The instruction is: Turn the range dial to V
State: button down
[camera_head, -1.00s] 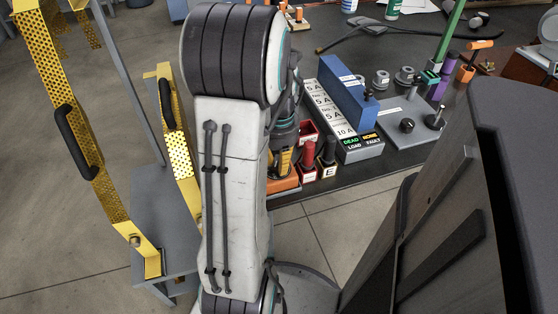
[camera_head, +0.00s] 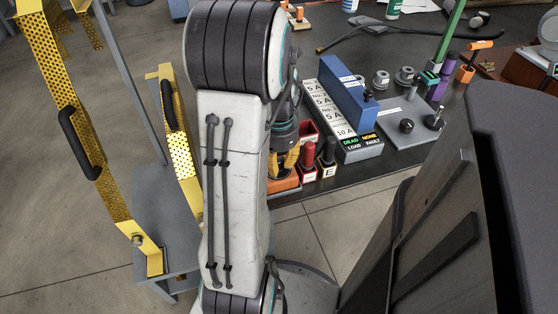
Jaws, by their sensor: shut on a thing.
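My gripper (camera_head: 284,170), with yellow fingers, points down at an orange instrument (camera_head: 287,185) at the near edge of the dark table. Only part of the gripper shows past my white arm. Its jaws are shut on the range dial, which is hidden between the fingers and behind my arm. The dial's markings, including the V, cannot be read. Most of the instrument's face is also hidden.
Just right of the instrument stand red and black plugs or terminals (camera_head: 309,158), one marked E. Beyond are a labelled grey strip (camera_head: 361,148), a blue block (camera_head: 347,92) and a grey plate with knobs (camera_head: 420,130). Yellow perforated frames (camera_head: 180,150) stand at left.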

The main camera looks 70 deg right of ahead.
jog(key=shift+a+m, duration=0.1)
jog(key=shift+m, duration=1.5)
jog(key=shift+f, duration=0.1)
jog(key=c, duration=1)
grip_release()
jog(key=shift+o, duration=0.2)
jog(key=shift+w, duration=0.1)
notch_tip(320, 180, up, 12)
